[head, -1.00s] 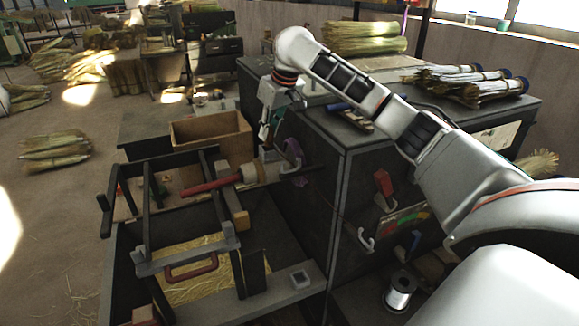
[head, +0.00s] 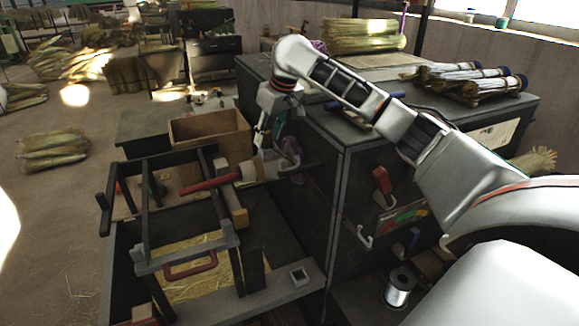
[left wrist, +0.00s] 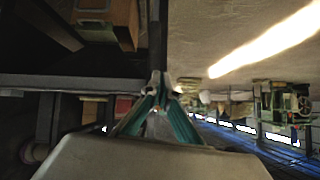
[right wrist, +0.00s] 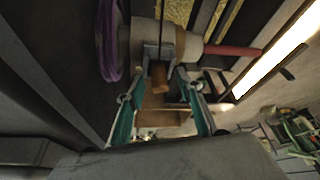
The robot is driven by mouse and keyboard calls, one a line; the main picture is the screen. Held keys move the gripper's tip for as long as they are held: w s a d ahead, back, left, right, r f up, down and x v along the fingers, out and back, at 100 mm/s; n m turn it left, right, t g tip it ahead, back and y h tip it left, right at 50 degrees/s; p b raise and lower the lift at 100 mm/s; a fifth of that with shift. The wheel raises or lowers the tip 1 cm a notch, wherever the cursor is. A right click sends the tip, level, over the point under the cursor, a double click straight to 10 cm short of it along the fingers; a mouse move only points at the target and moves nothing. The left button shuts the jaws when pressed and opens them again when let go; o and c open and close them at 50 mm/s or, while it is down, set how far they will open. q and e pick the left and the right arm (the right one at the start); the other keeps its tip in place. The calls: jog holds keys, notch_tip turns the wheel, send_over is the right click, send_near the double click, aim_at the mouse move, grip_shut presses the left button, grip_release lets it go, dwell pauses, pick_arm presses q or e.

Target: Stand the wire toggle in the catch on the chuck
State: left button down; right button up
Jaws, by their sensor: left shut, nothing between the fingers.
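The chuck (head: 248,171) is a pale cylinder on the side of the dark machine, with a red handle (head: 208,183) pointing left from it. In the right wrist view the chuck (right wrist: 197,45) lies just beyond my fingers, with a grey block (right wrist: 150,56) and a short brown peg (right wrist: 160,77) in front of it. I cannot make out the wire toggle or its catch clearly. My right gripper (right wrist: 157,90) is open, its teal fingers apart and apparently empty, just above the chuck in the head view. My left gripper (left wrist: 159,86) is shut and empty, outside the head view.
A purple twine ring (head: 290,153) hangs beside the chuck against the dark machine (head: 310,135). A dark frame (head: 150,200) and a wooden box (head: 222,133) stand to the left. A wire spool (head: 399,289) sits at the front right. Open floor lies far left.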

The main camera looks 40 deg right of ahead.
jog(key=v, duration=1.2)
dwell(0.5)
